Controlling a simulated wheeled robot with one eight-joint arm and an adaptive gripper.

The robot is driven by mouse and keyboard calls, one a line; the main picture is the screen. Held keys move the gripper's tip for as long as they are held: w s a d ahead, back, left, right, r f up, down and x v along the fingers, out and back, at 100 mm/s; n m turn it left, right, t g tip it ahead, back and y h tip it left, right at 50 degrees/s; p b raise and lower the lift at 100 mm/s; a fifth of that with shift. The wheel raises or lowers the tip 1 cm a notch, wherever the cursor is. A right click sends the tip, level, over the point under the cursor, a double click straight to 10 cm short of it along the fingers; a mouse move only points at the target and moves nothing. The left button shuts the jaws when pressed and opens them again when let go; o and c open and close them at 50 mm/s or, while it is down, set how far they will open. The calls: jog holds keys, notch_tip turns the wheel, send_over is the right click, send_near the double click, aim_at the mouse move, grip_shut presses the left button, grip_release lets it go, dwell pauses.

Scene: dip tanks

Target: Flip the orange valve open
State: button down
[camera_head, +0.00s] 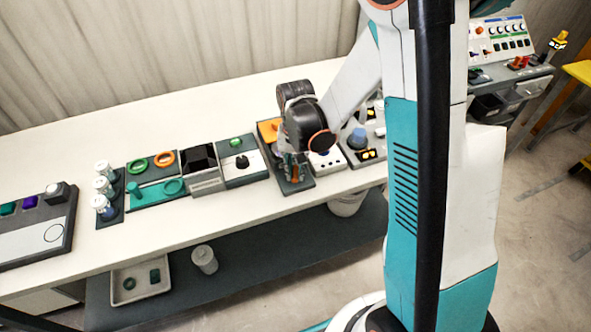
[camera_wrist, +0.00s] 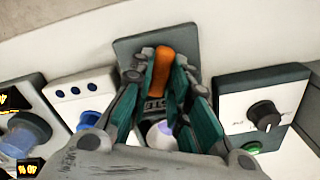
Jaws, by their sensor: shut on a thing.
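The orange valve (camera_wrist: 160,68) shows in the wrist view as a rounded orange handle over a dark grey plate (camera_wrist: 128,47). My gripper (camera_wrist: 157,80) is shut on this handle, with its teal-padded fingers on either side of it. In the head view my gripper (camera_head: 291,170) is low over the front part of the same plate (camera_head: 303,186), and a bit of orange shows between its fingers. Another orange piece (camera_head: 268,130) shows at the back of the plate; I cannot tell whether it belongs to the valve. My wrist and fingers hide much of the plate's middle.
Left of the plate in the head view is a panel with a black knob (camera_head: 242,162). Right of it are a blue-button panel (camera_head: 328,163) and a unit with a blue knob (camera_head: 358,138). The bench (camera_head: 220,105) is clear behind them.

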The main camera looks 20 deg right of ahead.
aim_at(296, 172)
jog(key=n+b, duration=0.1)
jog(key=n, duration=0.4)
dwell(0.6)
jog(key=c, duration=1.5)
grip_release()
notch_tip(296, 172, up, 12)
jog(key=shift+f, duration=0.1)
